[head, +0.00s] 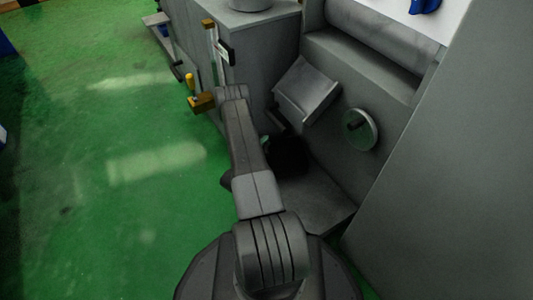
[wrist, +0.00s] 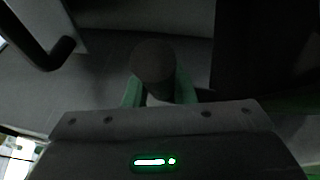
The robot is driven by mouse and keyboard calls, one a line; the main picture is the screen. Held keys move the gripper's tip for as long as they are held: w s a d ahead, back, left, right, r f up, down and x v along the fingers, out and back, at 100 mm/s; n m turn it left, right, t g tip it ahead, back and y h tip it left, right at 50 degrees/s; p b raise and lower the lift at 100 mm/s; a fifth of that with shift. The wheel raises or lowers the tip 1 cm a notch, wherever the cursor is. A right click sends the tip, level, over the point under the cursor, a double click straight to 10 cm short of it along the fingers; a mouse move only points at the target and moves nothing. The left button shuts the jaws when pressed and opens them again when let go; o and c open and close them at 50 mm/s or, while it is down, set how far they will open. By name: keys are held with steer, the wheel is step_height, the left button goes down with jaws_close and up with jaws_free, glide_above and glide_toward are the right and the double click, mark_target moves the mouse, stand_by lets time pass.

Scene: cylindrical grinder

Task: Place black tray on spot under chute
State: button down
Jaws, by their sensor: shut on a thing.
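The black tray (head: 289,157) shows in the head view as a very dark shape beneath the grey chute (head: 305,90), just above or on a flat grey surface; I cannot tell whether it touches. My arm hides its left side and my gripper there. In the wrist view my gripper (wrist: 158,92) has its greenish fingers closed on a dark, round-ended piece, which looks like the tray's handle. A black area at the upper right of the wrist view may be the tray's body, but the picture is too dark to be sure.
The grey grinder body stands behind, with a handwheel (head: 360,129) right of the chute. A bare grey ledge (head: 312,199) lies in front of the tray. A yellow-knobbed fitting (head: 198,98) stands close left of my arm. Green floor (head: 100,180) is open at left.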

step_height(320, 180, down, 4)
steer(key=shift+r+b, duration=0.1)
steer(key=shift+b, duration=0.7)
steer(key=c, duration=1.2)
jaws_free()
steer(key=p+v, duration=0.3)
steer(key=v, duration=0.9)
steer(key=shift+d, duration=0.15)
steer(key=b+x, duration=0.2)
steer(key=x, duration=1)
steer(key=shift+b, duration=0.4)
